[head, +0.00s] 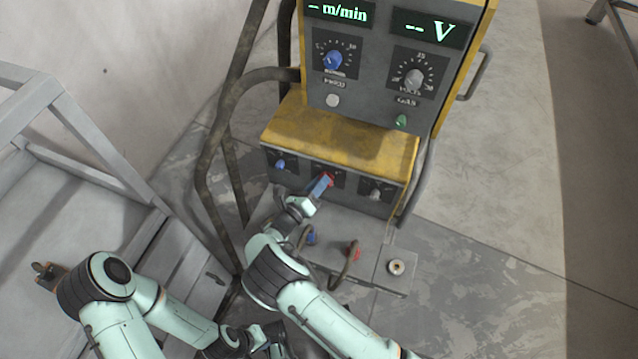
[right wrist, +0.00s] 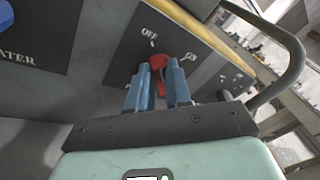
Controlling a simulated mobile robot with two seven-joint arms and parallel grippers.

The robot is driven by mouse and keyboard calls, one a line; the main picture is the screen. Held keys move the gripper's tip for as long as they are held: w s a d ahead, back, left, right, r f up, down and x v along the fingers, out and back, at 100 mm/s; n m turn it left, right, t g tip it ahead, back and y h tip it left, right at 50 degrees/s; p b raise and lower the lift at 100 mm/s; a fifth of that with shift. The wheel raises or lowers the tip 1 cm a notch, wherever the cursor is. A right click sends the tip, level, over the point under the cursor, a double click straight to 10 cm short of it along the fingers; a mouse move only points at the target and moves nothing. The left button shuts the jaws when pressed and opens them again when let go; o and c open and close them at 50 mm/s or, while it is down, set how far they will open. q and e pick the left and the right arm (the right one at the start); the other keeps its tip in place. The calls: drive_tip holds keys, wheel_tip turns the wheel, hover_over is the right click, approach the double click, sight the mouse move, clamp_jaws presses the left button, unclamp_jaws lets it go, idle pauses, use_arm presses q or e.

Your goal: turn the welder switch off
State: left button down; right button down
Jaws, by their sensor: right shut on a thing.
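The welder's red rotary switch (right wrist: 158,62) sits on a dark panel plate in the right wrist view, with an OFF label above it and an ON label to its upper right. Its red handle extends downward between my blue fingers; which label it points to I cannot tell. In the head view the red switch (head: 329,178) is at the middle of the lower panel, partly covered. My right gripper (head: 321,185) is shut on it, and it also shows in the right wrist view (right wrist: 164,80). My left arm is folded at lower left; its gripper (head: 272,343) is dark and unclear near the bottom edge.
The yellow and grey welder (head: 340,138) has a blue knob (head: 280,164) left of the switch and a grey knob (head: 376,193) right of it. Cable plugs and a lower ledge (head: 376,270) lie below. Metal stairs (head: 60,190) stand left. Floor to the right is clear.

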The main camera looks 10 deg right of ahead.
idle(0.5)
drive_tip(key=c, duration=1.1)
unclamp_jaws()
drive_tip(key=shift+o, duration=0.2)
drive_tip(key=shift+a, duration=0.1)
drive_tip(key=v, duration=1.3)
drive_tip(key=shift+p, duration=0.35)
drive_tip(key=shift+s, duration=0.1)
